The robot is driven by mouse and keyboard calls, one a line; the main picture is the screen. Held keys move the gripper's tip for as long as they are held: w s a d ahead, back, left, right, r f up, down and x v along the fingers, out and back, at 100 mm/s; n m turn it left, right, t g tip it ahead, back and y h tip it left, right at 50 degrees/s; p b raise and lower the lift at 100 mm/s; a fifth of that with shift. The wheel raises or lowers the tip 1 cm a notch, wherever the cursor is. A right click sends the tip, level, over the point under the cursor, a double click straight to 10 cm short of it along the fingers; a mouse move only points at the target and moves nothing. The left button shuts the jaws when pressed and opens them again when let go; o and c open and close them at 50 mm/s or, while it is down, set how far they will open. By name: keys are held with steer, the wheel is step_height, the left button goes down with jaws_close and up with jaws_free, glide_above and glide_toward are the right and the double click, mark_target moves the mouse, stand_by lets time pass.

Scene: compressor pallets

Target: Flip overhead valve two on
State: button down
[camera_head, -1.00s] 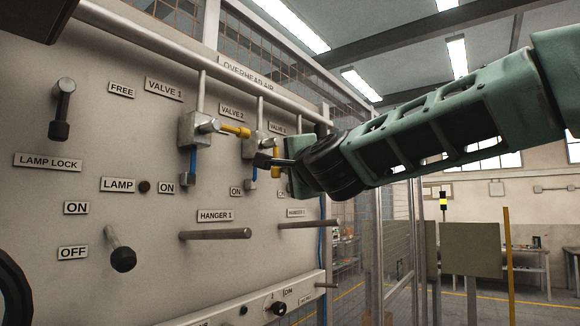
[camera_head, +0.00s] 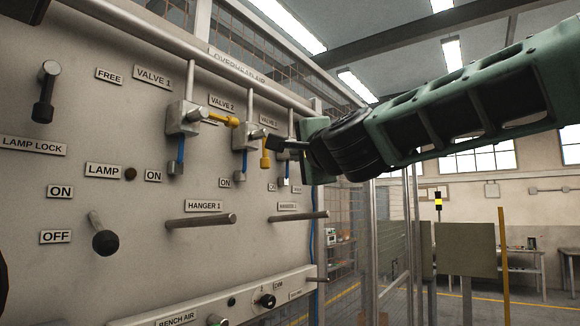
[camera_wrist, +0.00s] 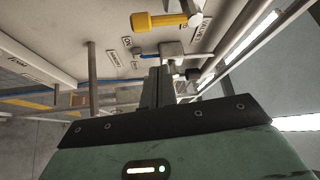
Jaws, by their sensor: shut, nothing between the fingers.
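Valve two is a grey block (camera_head: 246,135) under the VALVE 2 label, with a blue hose below. Its yellow handle (camera_head: 265,152) hangs straight down. In the wrist view this handle (camera_wrist: 160,20) lies along the top, pointing left towards an ON label (camera_wrist: 127,42). My gripper (camera_head: 277,143) is shut and empty, just right of the upper end of the handle; a small overlap there hides whether they touch. Its dark fingers also show in the wrist view (camera_wrist: 155,85), apart from the yellow handle.
Valve one (camera_head: 184,118) stands left, its yellow handle (camera_head: 224,121) pointing right. Valve three is mostly hidden behind my gripper. Hanger rods (camera_head: 200,220) stick out below. A pipe (camera_head: 210,55) runs above. Open room lies right of the panel.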

steer(key=v, duration=0.5)
steer(key=shift+d+r+b, duration=0.15)
steer(key=shift+d+b, duration=0.15)
steer(key=shift+b, duration=0.1)
steer(key=s+a+f+n+g+b, duration=0.15)
steer(key=s+f+n+g, duration=0.25)
steer(key=f, duration=0.6)
steer(key=s+a+f+n+g+y+b, duration=0.1)
steer(key=s+a+f+n+g, duration=0.2)
steer(key=f, duration=0.8)
steer(key=s+a+f+n+g+b, duration=0.1)
steer(key=s+f+n+g, duration=0.35)
steer(key=f, duration=0.55)
steer(key=s+d+f+n+g+h+b, duration=0.1)
steer(key=s+d+f+n+g+h, duration=0.2)
steer(key=s+d+f, duration=0.4)
steer(key=s+d+f+n+g+h, duration=0.3)
steer(key=s+d+f, duration=0.4)
steer(key=s+f, duration=0.5)
step_height(320, 180, down, 3)
steer(key=shift+f+n+g+h+b, duration=0.25)
steer(key=shift+n+g+h+b, duration=0.2)
steer(key=shift+n, duration=0.8)
